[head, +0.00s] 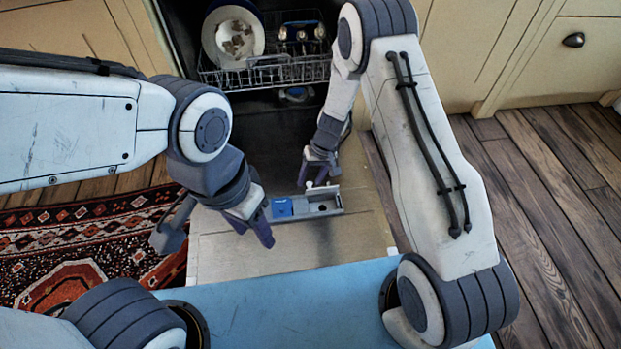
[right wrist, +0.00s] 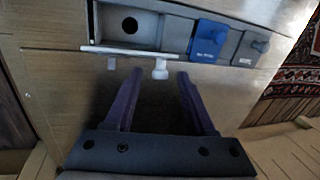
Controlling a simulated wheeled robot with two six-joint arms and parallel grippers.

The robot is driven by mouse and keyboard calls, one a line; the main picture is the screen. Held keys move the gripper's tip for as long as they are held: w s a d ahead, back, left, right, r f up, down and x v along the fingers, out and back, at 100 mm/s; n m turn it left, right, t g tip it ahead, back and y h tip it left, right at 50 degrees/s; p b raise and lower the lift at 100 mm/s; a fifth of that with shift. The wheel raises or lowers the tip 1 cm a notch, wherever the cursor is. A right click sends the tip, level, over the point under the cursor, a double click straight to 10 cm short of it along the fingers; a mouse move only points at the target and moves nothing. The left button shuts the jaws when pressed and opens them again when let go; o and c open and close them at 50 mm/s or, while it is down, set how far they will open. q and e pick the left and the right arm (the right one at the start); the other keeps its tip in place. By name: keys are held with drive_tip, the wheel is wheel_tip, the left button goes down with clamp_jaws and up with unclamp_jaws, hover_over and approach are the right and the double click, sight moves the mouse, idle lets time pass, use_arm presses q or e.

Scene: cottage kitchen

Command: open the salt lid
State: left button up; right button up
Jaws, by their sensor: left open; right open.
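A grey dispenser panel (head: 333,212) is set in the lowered dishwasher door. One compartment (right wrist: 110,25) is uncovered and shows a dark round hole. A pale lid plate (right wrist: 118,50) with a white knob (right wrist: 160,69) stands edge-on along that compartment's side. Beside it is a blue lid (right wrist: 208,38) with small white print, too blurred to read, and a grey cap (right wrist: 250,48). Which one is the salt lid I cannot tell by label. My right gripper (right wrist: 160,73) is open, its fingertips on either side of the knob, without visible contact. My left gripper (head: 217,242) is open and empty, left of the panel.
A patterned rug (head: 85,245) lies at left. A light-blue surface (head: 290,305) is in front. Bare door (head: 345,240) lies around the panel.

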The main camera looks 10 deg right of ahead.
clamp_jaws()
drive_tip(key=shift+w+r+p, duration=0.1)
drive_tip(key=shift+p, duration=0.5)
drive_tip(key=g+p, duration=0.1)
drive_tip(key=p, duration=0.2)
drive_tip(key=shift+w+g, duration=0.3)
drive_tip(key=shift+w, duration=0.1)
drive_tip(key=shift+w+f, duration=0.2)
drive_tip(key=shift+w+f+g, duration=0.25)
drive_tip(key=shift+f+g, duration=0.05)
drive_tip(key=shift+g, duration=0.3)
drive_tip(key=w+f+g+b, duration=0.1)
drive_tip(key=g+b, duration=0.1)
drive_tip(key=b, duration=0.3)
drive_tip(key=w+g+b, duration=0.1)
drive_tip(key=b, duration=0.4)
drive_tip(key=shift+d+f+m+g+b, duration=0.1)
drive_tip(key=shift+f+m+g+b, duration=0.2)
drive_tip(key=shift+f+m+g, duration=0.1)
drive_tip(key=shift+w+r+g+b, duration=0.15)
drive_tip(key=shift+g+b, duration=0.25)
drive_tip(key=shift+b, duration=0.5)
